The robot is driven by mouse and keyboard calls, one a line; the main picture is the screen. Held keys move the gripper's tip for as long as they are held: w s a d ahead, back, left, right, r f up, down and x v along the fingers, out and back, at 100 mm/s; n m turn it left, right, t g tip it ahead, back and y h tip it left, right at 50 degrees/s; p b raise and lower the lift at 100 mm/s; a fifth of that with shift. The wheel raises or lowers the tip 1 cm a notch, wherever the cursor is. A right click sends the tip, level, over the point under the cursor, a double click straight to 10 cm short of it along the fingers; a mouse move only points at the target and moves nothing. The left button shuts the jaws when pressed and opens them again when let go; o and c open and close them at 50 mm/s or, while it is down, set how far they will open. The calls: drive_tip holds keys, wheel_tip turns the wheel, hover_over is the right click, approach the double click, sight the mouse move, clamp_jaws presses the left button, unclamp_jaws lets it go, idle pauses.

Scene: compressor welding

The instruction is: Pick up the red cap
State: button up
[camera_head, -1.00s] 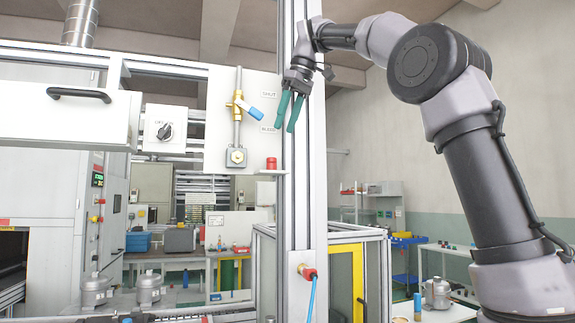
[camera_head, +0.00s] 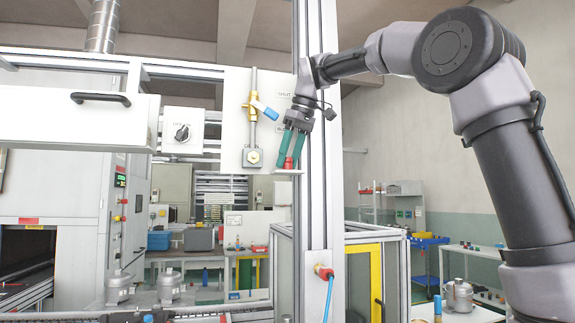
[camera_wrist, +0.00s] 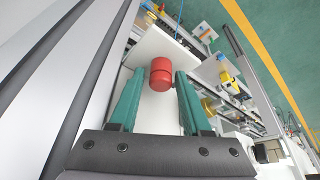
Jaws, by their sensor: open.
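The red cap (camera_head: 288,163) sits upright on a small white shelf (camera_head: 284,172) at the right edge of the white valve panel. In the wrist view the cap (camera_wrist: 160,74) is a short red cylinder with a groove around it, between and slightly beyond the teal fingertips. My gripper (camera_head: 290,165) points down with its two teal fingers at the cap, partly hiding it in the head view. In the wrist view my gripper (camera_wrist: 159,80) is open, with a visible gap on the left of the cap and a narrower one on the right.
A brass valve with a blue handle (camera_head: 264,111) is on the panel just left of my gripper. A tall aluminium post (camera_head: 316,205) stands close to its right.

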drive_tip(key=shift+f, duration=0.1)
clamp_jaws()
drive_tip(key=shift+s+r, duration=0.2)
drive_tip(key=shift+r, duration=0.55)
wheel_tip(320, 180, up, 5)
drive_tip(key=shift+r, duration=0.1)
drive_tip(key=shift+s+r, duration=0.2)
drive_tip(key=shift+s, duration=0.05)
drive_tip(key=s+d, duration=0.2)
drive_tip(key=s, duration=0.7)
drive_tip(key=s+d, duration=0.3)
drive_tip(key=s, duration=0.6)
drive_tip(key=shift+s+d, duration=0.15)
drive_tip(key=shift+d, duration=0.05)
